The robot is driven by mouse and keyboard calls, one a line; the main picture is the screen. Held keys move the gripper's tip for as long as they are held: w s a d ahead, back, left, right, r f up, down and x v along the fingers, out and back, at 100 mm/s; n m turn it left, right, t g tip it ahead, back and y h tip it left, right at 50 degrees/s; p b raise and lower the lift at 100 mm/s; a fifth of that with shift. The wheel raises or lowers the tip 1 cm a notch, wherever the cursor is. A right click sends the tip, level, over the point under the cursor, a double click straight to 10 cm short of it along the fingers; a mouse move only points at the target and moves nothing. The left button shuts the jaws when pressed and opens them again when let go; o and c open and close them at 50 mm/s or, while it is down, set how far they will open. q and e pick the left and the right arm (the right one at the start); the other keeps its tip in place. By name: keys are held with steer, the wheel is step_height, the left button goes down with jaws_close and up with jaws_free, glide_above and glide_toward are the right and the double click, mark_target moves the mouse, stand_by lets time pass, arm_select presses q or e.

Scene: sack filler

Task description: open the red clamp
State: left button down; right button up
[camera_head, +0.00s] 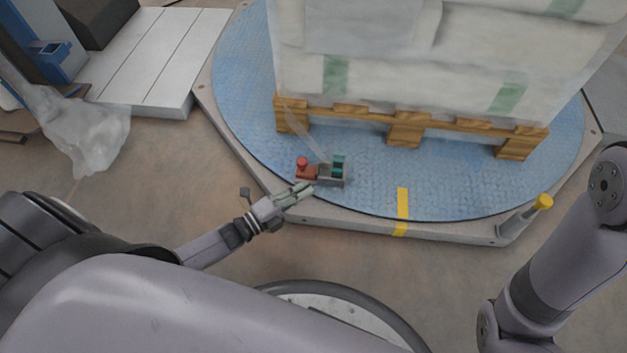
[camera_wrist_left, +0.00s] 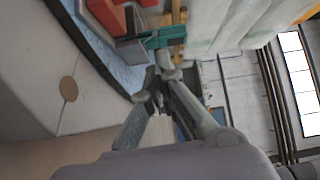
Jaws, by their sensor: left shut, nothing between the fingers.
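The red clamp (camera_head: 304,170) is a small red piece with a round knob, on the blue turntable (camera_head: 375,178) near its front edge. It also shows at the top of the left wrist view (camera_wrist_left: 106,14). A grey and teal block (camera_head: 334,172) stands right beside it. My left gripper (camera_head: 309,187) is shut and empty, its fingertips just in front of the clamp and block. In the left wrist view its fingers (camera_wrist_left: 164,72) meet near the teal part; I cannot tell whether they touch it. My right gripper is out of view; only part of that arm shows at the right.
A wrapped sack stack (camera_head: 440,60) stands on a wooden pallet (camera_head: 405,132) behind the clamp. A strip of film runs from the pallet down to the clamp. A post with a yellow cap (camera_head: 543,202) stands at the right edge. Crumpled film (camera_head: 85,130) lies left.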

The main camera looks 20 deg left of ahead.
arm_select(q)
steer(key=shift+p+v, duration=0.65)
steer(key=shift+v, duration=2.1)
